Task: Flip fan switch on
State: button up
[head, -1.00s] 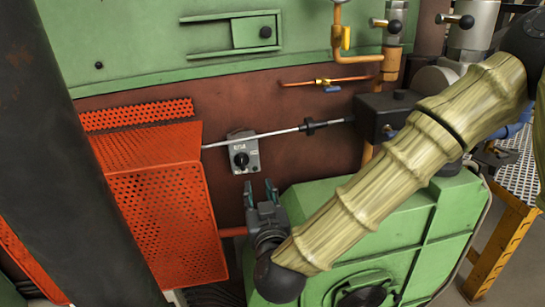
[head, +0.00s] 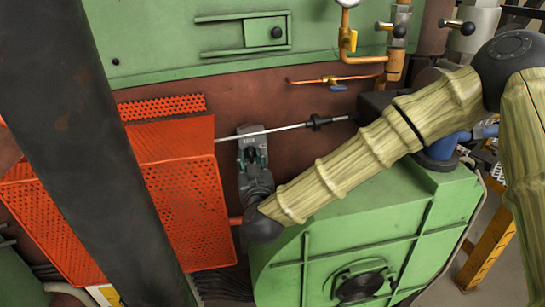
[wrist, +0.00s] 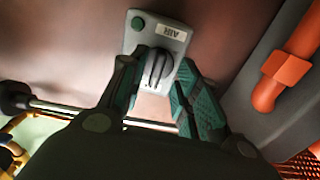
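The fan switch is a small grey box (wrist: 172,33) on the brown wall, with a dark rotary knob (wrist: 157,70), a green round spot and a pale label. In the head view the switch box (head: 250,132) is partly covered by my gripper (head: 252,158). In the wrist view my gripper (wrist: 158,68) is open, with one green-padded finger on each side of the knob. I cannot tell whether either pad touches the knob.
An orange perforated guard (head: 180,190) stands just left of the switch. A thin metal rod (head: 285,128) runs across the wall close to the box. A green blower housing (head: 385,220) lies below my arm. A dark pillar (head: 90,150) crosses the left side.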

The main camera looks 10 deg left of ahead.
jog(key=shift+w+a+f, duration=0.1)
jog(key=shift+w+f, duration=0.05)
jog(key=shift+w, duration=0.2)
jog(key=shift+d, duration=0.25)
jog(key=shift+s, duration=0.2)
jog(key=c, duration=0.3)
grip_shut()
